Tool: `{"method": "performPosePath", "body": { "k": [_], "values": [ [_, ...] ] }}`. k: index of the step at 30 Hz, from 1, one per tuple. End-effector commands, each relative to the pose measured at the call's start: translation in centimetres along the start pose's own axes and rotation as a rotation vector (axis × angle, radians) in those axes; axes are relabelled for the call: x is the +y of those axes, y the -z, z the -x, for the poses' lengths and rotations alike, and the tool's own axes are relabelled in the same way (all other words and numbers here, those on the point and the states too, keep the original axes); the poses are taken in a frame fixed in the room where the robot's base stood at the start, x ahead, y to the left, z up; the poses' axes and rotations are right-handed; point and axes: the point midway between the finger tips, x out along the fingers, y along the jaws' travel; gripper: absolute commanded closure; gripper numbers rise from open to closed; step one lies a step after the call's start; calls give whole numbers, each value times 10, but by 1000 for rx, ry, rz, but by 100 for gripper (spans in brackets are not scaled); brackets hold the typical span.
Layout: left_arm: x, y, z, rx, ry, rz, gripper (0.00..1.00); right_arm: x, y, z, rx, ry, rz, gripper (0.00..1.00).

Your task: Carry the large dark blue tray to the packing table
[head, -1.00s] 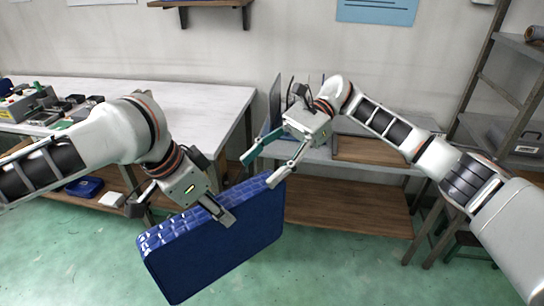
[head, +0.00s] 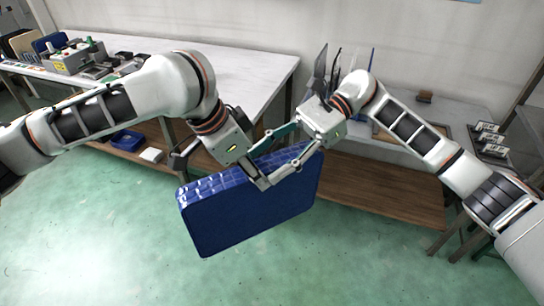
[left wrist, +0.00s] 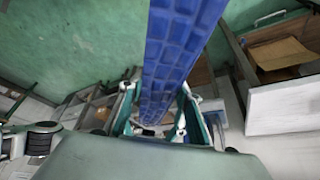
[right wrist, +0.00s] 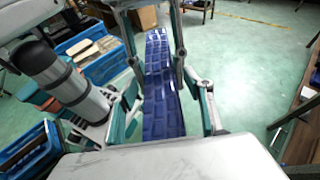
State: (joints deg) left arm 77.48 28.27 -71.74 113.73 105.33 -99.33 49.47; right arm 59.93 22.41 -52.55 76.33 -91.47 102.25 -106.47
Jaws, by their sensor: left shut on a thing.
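The large dark blue tray (head: 255,215) hangs on edge in front of me, clear of the floor. Its ribbed long top edge faces up. My left gripper (head: 257,172) is shut on that top edge near its middle. In the left wrist view the tray (left wrist: 172,65) runs between the left fingers. My right gripper (head: 280,152) is open above the tray's top edge, close to the left gripper. In the right wrist view the tray (right wrist: 160,90) lies between the spread right fingers. I cannot tell whether they touch it.
A long white table (head: 225,70) stands behind at the left, with electrical items (head: 75,55) on it. A bench with a wooden lower shelf (head: 375,190) stands behind the tray at the right. Green floor (head: 100,240) is free in front.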

Motion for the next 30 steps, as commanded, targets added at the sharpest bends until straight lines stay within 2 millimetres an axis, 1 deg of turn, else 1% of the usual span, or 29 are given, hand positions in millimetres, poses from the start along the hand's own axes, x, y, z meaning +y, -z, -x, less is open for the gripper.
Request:
{"method": "performPosePath", "body": {
  "k": [1, 4, 5, 6, 7, 9, 17, 20, 23, 26, 30],
  "values": [
    [0, 0, 1, 1, 0, 0, 100, 0, 0, 0, 0, 0, 0, 64],
    [0, 1, 1, 2, 1, 0, 100, 0, 0, 0, 0, -1, 0, 90],
    [0, 1, 1, 2, 0, 0, 100, 0, 0, 0, 0, -1, 0, 94],
    [0, 1, 1, 2, 0, 0, 100, 0, 0, 0, 0, -1, 0, 94],
    [0, 1, 1, 2, 0, 0, 62, 0, -1, 0, -1, -1, 0, 94],
    [0, 1, 1, 2, 1, 0, 47, 0, -1, 0, -2, -1, 0, 94],
    [0, 0, 1, 1, 1, 0, 47, 0, -1, 0, -1, -1, 0, 94],
    [-1, 1, 4, 2, 2, 0, 47, 0, -1, 0, -1, -1, 0, 94],
    [-2, 1, 15, 3, 4, -1, 47, 0, -1, 0, -1, -1, 0, 94],
    [-2, 1, 33, 4, 6, -2, 47, 0, -1, 1, -1, 0, 0, 94],
    [-2, 1, 62, 4, 7, -1, 47, 0, -1, 1, -1, 0, 0, 94]
  ]
}}
